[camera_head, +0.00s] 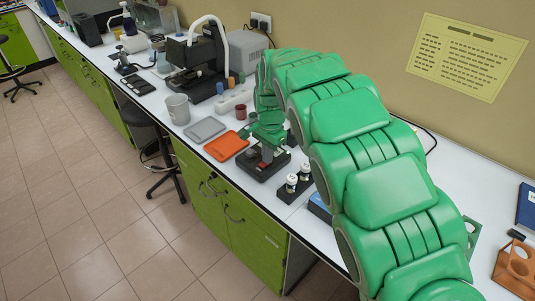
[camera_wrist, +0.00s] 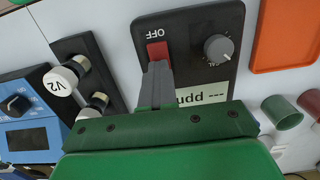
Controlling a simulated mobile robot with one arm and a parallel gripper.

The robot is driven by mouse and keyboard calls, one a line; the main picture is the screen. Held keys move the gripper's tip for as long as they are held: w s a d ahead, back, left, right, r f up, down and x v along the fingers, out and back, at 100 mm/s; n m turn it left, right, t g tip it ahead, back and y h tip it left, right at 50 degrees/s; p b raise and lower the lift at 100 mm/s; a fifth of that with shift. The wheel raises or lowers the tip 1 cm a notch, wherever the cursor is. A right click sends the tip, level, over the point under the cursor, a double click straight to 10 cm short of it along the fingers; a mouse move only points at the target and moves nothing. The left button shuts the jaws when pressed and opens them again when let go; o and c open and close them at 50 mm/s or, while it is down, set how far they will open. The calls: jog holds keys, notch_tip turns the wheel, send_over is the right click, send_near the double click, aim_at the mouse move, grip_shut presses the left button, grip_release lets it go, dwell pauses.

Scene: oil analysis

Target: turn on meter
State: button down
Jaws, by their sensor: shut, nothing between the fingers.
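The meter is a black box (camera_head: 257,172) on the bench, below my green gripper (camera_head: 266,146). My gripper (camera_wrist: 158,66) is shut and empty. Its grey fingertips overlap the lower edge of the red switch in the wrist view; I cannot tell whether they touch it. The fingers hide part of the meter face.
An orange tray (camera_head: 226,146) and a grey tray (camera_head: 205,130) lie left of the meter. A black holder with white-capped vials (camera_head: 292,183) stands to its right, near a blue device (camera_wrist: 28,125). A dark red cup (camera_head: 241,112) stands behind the orange tray.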

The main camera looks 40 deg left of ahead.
aim_at(263, 167)
jog(key=s, duration=0.1)
jog(key=s+f, duration=0.1)
jog(key=f, duration=0.1)
jog(key=shift+s+d+g+h, duration=0.3)
jog(key=shift+s, duration=0.1)
notch_tip(263, 167, up, 16)
jog(key=w, duration=0.2)
jog(key=shift+w+a, duration=0.15)
jog(key=shift+w, duration=0.25)
jog(key=shift+w, duration=0.1)
